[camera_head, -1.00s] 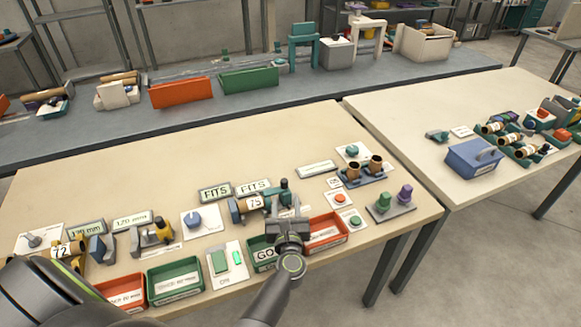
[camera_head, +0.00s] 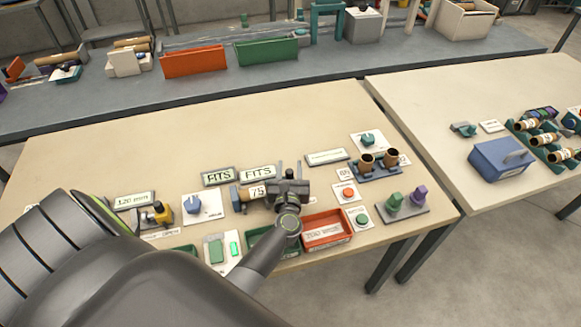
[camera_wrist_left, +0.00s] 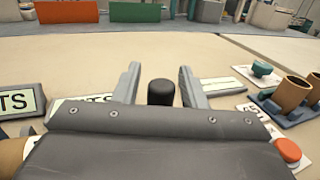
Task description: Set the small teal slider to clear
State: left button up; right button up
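The small teal slider cannot be picked out for certain; the right end of the winder fixture with the "75" tube (camera_head: 257,191) is covered by my left gripper in the head view. My left gripper (camera_head: 290,174) is over that end, fingers pointing away from me. In the left wrist view its two fingers (camera_wrist_left: 160,82) stand apart. A black rounded knob (camera_wrist_left: 161,93) shows between them, with a small gap on each side; what it belongs to is hidden behind the gripper body. My right gripper is not in view.
Two "FITS" signs (camera_head: 218,176) stand behind the fixture, and a blank-looking plate (camera_head: 326,157) to the right. A red bin (camera_head: 327,231) and green bin (camera_head: 262,236) lie in front. A teal knob on a white card (camera_head: 367,139) and two brown cups (camera_head: 391,155) stand right.

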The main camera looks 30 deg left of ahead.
pick_arm(q)
jog(key=shift+w, duration=0.1)
grip_shut()
jog(key=shift+d, duration=0.1)
jog(key=shift+w+d+f+b, duration=0.1)
jog(key=shift+w+d+b, duration=0.65)
jog(key=shift+w+d, duration=0.35)
jog(key=shift+w+a, duration=0.1)
jog(key=shift+c, duration=0.7)
grip_release()
jog(key=o, duration=0.3)
jog(key=shift+w, duration=0.15)
